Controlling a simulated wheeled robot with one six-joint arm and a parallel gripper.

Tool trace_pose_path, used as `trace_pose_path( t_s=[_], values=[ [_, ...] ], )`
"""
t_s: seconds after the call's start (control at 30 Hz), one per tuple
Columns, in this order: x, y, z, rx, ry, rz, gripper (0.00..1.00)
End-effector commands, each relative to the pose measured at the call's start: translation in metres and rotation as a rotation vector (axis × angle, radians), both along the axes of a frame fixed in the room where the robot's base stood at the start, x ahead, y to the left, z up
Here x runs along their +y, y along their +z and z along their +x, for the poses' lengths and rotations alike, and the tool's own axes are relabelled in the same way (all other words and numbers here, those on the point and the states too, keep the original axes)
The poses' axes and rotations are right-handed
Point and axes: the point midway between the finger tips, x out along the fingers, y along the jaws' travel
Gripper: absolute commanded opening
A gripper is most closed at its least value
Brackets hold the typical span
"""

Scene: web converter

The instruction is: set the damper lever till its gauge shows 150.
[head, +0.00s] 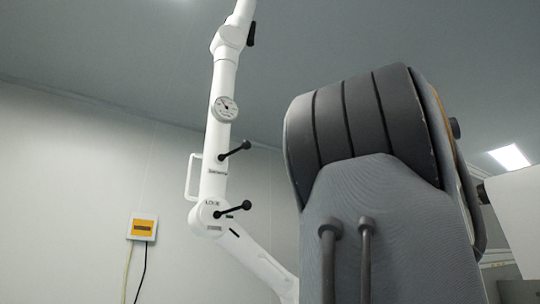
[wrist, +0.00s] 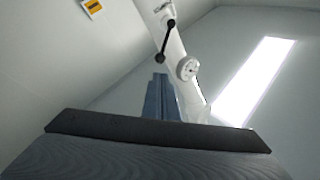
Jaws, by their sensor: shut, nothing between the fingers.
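A white jointed extraction arm (head: 219,130) carries a round white gauge (head: 225,109); its needle appears to point up and left, but its figures are too small to read. Below the gauge is a black lever (head: 235,151) with a round knob, tilted up to the right. A label under it is unreadable. A similar lower black lever (head: 232,209) sits at the joint, by a label seeming to read LOCK. The wrist view shows the gauge (wrist: 187,68) and a black lever (wrist: 166,41). My gripper (wrist: 160,78) is shut and empty, apart from the lever.
A white handle (head: 190,177) stands out left of the extraction arm. A yellow-fronted box (head: 142,227) with cables is on the left wall, and it also shows in the wrist view (wrist: 92,6). A ceiling light (head: 510,157) glows at right. Space around the levers looks free.

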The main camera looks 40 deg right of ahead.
Motion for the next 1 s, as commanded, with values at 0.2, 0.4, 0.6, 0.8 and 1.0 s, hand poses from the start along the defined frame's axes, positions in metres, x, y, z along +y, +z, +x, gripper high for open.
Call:
trace_pose_path(
  t_s=[0.2, 0.4, 0.6, 0.8, 1.0],
  values=[
    [0.009, 0.013, 0.027, -0.001, 0.006, 0.003, 0.0],
    [0.019, 0.027, 0.064, 0.0, 0.007, 0.003, 0.0],
    [0.028, 0.04, 0.097, 0.001, 0.006, 0.002, 0.0],
    [0.033, 0.045, 0.117, 0.001, 0.003, 0.003, 0.0],
    [0.035, 0.046, 0.124, 0.002, 0.002, 0.003, 0.0]
  ],
)
